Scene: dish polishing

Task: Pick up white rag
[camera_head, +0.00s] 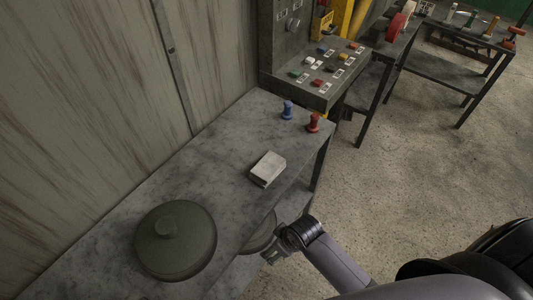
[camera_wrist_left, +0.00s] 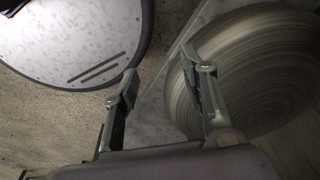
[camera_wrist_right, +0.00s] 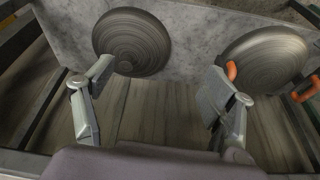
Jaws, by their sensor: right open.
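The white rag (camera_head: 268,168) lies folded as a small block on the grey marbled table (camera_head: 215,150), near its right edge. It is not recognisable in either wrist view. My right gripper (camera_head: 270,257) is beside the table's right edge in the head view, below the rag in the picture and apart from it. In the right wrist view my right gripper (camera_wrist_right: 160,75) has its fingers wide apart with nothing between them. My left gripper (camera_wrist_left: 160,70) shows only in the left wrist view, fingers apart and empty.
A dark green lidded round dish (camera_head: 176,241) stands on the near table. Another round dish (camera_head: 259,235) is partly hidden below the edge. Blue (camera_head: 287,110) and red (camera_head: 313,123) knob-like pieces stand beyond the rag. A button panel (camera_head: 325,70) is behind. Open floor lies right.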

